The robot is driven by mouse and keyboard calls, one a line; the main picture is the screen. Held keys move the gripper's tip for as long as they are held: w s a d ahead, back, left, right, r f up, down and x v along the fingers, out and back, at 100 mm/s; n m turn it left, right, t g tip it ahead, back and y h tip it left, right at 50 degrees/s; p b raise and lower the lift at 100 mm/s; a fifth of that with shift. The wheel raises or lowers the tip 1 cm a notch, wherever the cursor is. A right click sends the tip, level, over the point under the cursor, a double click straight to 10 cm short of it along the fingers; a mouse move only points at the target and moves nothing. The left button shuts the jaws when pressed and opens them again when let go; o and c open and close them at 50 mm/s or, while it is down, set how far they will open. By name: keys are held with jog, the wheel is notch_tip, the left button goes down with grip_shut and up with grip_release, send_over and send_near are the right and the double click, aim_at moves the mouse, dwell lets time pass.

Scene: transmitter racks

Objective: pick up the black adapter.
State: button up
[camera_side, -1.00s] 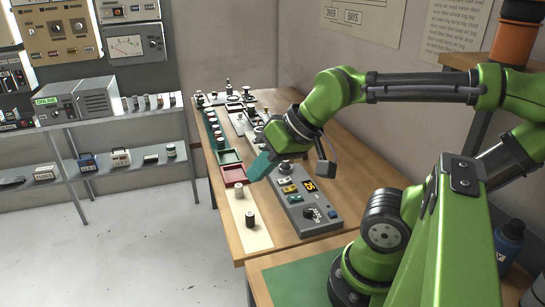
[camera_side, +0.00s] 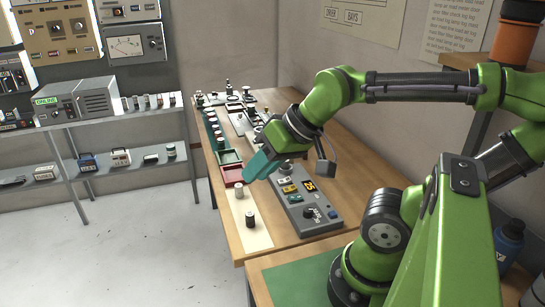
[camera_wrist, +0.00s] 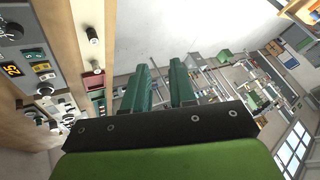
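A black adapter (camera_side: 250,220), a short dark cylinder, stands upright on the cream strip (camera_side: 262,239) near the table's front left. A light, silvery cylinder (camera_side: 239,191) stands just behind it. In the wrist view the black adapter (camera_wrist: 92,34) is at the upper left, outside the fingers, with the light cylinder (camera_wrist: 97,67) below it. My gripper (camera_side: 254,173) is in the air above the red tray, behind and above the adapter. In the wrist view its two teal fingers (camera_wrist: 162,64) are apart with nothing between them.
A grey control box (camera_side: 308,212) with a lit display stands right of the cream strip. A red tray (camera_side: 231,174) and a green tray (camera_side: 229,157) lie behind the strip. Several small parts line the table's far end. A metal shelf (camera_side: 122,172) stands at left.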

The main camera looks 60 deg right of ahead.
jog(key=o, duration=0.6)
jog(key=shift+c, duration=0.2)
jog(key=n+g+h, duration=0.2)
jog(key=n+g, duration=0.5)
jog(key=n, duration=0.3)
send_over(251, 213)
notch_tip(251, 213, down, 12)
notch_tip(251, 213, down, 16)
jog(key=shift+f, duration=0.1)
